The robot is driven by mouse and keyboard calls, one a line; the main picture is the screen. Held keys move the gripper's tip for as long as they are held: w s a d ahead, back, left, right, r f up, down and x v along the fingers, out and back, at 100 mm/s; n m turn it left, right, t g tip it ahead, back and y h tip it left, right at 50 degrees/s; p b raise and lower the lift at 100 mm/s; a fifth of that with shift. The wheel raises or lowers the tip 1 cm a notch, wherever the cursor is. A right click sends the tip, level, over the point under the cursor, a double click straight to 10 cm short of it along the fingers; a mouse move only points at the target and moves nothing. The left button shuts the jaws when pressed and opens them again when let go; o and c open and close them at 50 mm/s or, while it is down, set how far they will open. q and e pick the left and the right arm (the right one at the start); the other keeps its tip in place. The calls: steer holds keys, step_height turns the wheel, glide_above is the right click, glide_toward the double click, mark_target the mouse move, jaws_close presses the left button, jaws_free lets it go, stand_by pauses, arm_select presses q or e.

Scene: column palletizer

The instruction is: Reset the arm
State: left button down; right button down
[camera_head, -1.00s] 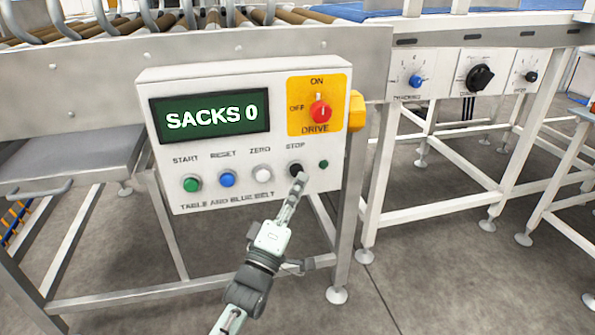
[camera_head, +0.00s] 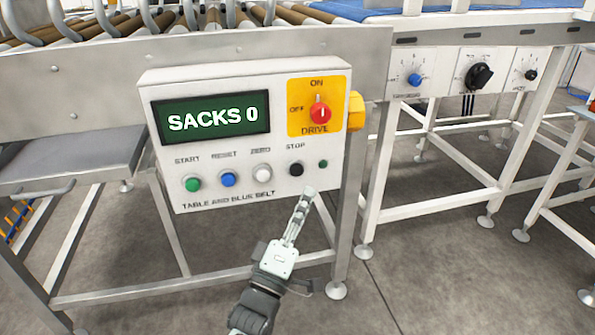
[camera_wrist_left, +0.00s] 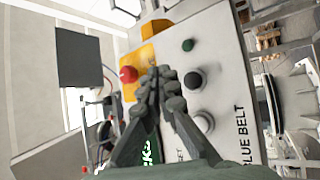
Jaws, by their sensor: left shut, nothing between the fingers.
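The white control box (camera_head: 225,205) is fixed to the front of the roller table. Its display (camera_head: 212,120) reads SACKS 0. Below it are the green START button (camera_head: 193,184), the blue RESET button (camera_head: 228,180), the white ZERO button (camera_head: 262,174) and the black STOP button (camera_head: 296,169). My left gripper (camera_head: 307,193) is shut and empty, just below and right of the STOP button, apart from it. In the left wrist view its closed fingers (camera_wrist_left: 154,78) point at the panel, with the black button (camera_wrist_left: 194,80) beside them. My right gripper is not in view.
The red DRIVE knob (camera_head: 320,113) sits on a yellow plate at the box's upper right. A second panel with a black knob (camera_head: 480,76) is farther right. Frame legs (camera_head: 345,235) stand behind my arm. The floor (camera_head: 430,290) at the lower right is clear.

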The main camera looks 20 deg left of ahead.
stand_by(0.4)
